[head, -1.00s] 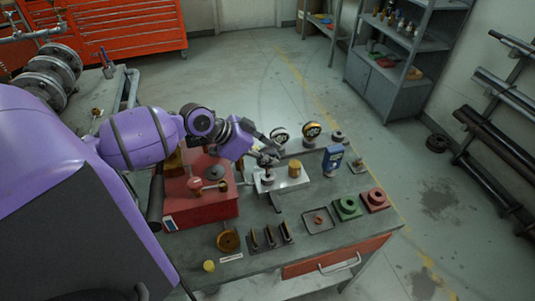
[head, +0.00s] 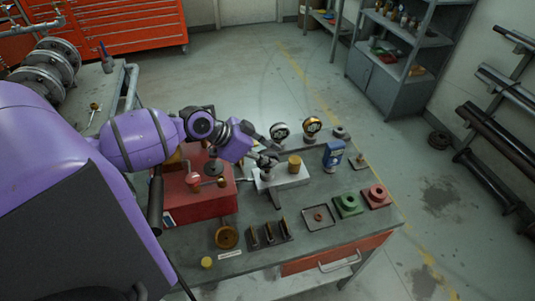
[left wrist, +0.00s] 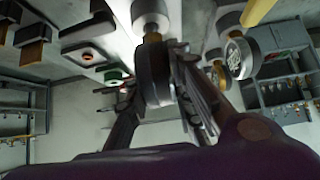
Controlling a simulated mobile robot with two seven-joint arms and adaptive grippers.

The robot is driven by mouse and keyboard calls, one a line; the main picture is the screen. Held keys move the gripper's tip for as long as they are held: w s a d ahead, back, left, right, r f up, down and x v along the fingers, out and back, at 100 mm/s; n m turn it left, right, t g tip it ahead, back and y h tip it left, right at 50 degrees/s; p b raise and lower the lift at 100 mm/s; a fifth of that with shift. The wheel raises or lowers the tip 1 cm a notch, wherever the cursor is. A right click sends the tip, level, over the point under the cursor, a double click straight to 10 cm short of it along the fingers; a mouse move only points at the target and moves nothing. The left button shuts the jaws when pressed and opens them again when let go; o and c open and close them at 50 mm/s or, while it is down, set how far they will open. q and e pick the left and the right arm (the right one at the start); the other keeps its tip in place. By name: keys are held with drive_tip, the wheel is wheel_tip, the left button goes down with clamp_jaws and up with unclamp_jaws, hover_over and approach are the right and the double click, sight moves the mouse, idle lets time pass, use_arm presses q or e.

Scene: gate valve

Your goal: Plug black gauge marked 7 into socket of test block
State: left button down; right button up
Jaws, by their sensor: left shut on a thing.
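My left gripper (head: 266,160) is over the left end of the pale test block (head: 286,180). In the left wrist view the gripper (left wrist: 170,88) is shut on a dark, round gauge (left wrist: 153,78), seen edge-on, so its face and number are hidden. My right gripper is not in view.
A white-faced gauge (head: 279,132) and a brass-rimmed gauge (head: 312,125) stand behind the block. A brass cylinder (head: 295,162) is on the block's right part. A red box (head: 200,205) lies left, a blue device (head: 333,156) right, and a tray (head: 319,217) in front.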

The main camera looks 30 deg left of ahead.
use_arm(q)
drive_tip(key=shift+f, duration=0.35)
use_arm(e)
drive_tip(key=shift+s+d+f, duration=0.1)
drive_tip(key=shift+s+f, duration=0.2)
use_arm(q)
drive_tip(key=shift+f, duration=0.2)
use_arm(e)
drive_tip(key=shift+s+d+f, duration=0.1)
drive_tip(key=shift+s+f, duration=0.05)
use_arm(q)
drive_tip(key=c, duration=1.5)
unclamp_jaws()
drive_tip(key=shift+o, duration=0.2)
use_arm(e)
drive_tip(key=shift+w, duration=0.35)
use_arm(q)
drive_tip(key=shift+r, duration=0.1)
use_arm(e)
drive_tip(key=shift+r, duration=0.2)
